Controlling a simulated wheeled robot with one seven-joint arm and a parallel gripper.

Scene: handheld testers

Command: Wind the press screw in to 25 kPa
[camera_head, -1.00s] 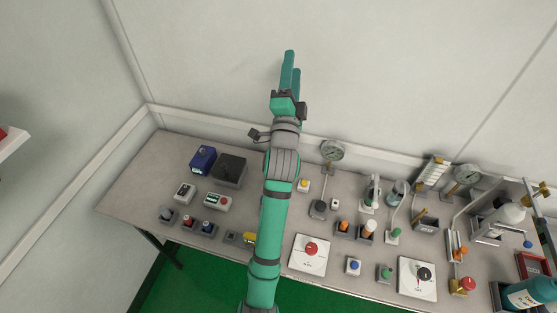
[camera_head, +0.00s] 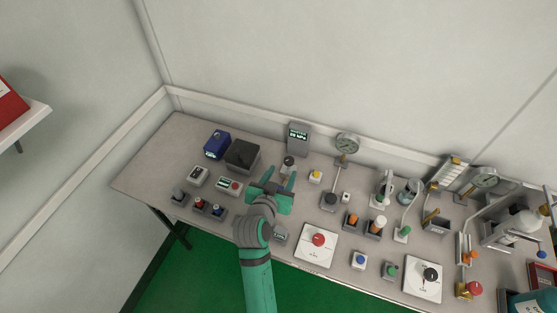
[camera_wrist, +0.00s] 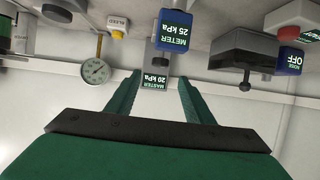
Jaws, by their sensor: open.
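My gripper (camera_head: 280,178) is open and empty, its green fingers pointing toward the back of the bench. It also shows in the wrist view (camera_wrist: 159,78), where the scene is upside down. A blue meter (camera_wrist: 174,32) there reads 25 kPa. A grey master display (camera_wrist: 155,80) reads 20 kPa and appears between the fingertips, farther back; in the head view it stands at the rear (camera_head: 298,137). A round dial gauge (camera_head: 347,144) is right of it, also in the wrist view (camera_wrist: 96,71). I cannot tell which part is the press screw.
A dark box (camera_head: 243,155) and a blue box (camera_head: 217,144) stand left of my gripper. A yellow bleed button (camera_head: 316,176) is to its right. Red-knob (camera_head: 318,240) and black-knob (camera_head: 430,274) plates lie nearer the front. Glassware and stands crowd the right.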

